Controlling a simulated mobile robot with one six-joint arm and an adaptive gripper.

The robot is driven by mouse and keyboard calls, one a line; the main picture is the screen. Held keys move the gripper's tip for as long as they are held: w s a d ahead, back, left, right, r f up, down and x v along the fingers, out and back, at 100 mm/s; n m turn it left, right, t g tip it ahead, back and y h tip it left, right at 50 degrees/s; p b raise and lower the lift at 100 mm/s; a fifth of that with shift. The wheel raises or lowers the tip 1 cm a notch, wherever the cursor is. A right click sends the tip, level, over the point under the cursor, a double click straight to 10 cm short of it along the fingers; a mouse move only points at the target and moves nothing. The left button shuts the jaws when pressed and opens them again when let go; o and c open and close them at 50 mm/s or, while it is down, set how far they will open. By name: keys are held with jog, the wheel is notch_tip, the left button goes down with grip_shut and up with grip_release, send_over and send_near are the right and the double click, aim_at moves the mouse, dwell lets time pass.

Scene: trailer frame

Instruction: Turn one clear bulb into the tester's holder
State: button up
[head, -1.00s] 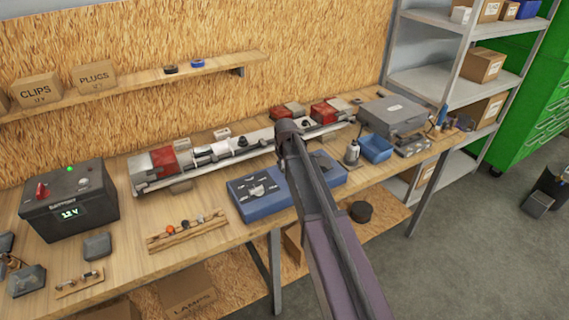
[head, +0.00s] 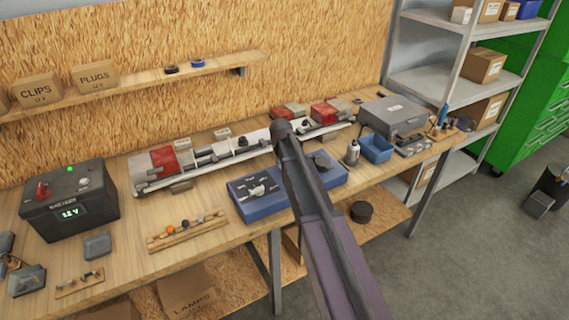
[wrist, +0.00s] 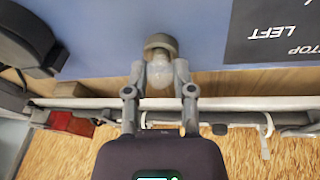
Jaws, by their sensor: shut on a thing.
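In the wrist view my gripper (wrist: 158,82) is shut on a clear bulb (wrist: 160,66), one finger on each side of its glass. The bulb's far end meets a round tan-grey ring (wrist: 160,41) at the blue surface, which looks like the holder. I cannot tell how deep the bulb sits in it. The blue tester box (head: 243,212) stands near the bench's front edge in the head view. It also fills the far part of the wrist view (wrist: 110,25), with a dark lettered panel (wrist: 270,35). In the head view my arm hides the gripper, bulb and holder.
A wooden rack (head: 188,236) with several small bulbs, one orange, lies left of the tester. A light bar (head: 228,151) with red lamps runs behind it. A battery unit (head: 69,202) stands left; a blue bin (head: 377,149) and grey case (head: 394,115) stand right.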

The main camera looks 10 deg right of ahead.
jog(key=shift+m+h, duration=0.4)
jog(key=shift+m, duration=1.3)
jog(key=o, duration=0.8)
jog(key=o, duration=0.4)
jog(key=shift+r, duration=0.1)
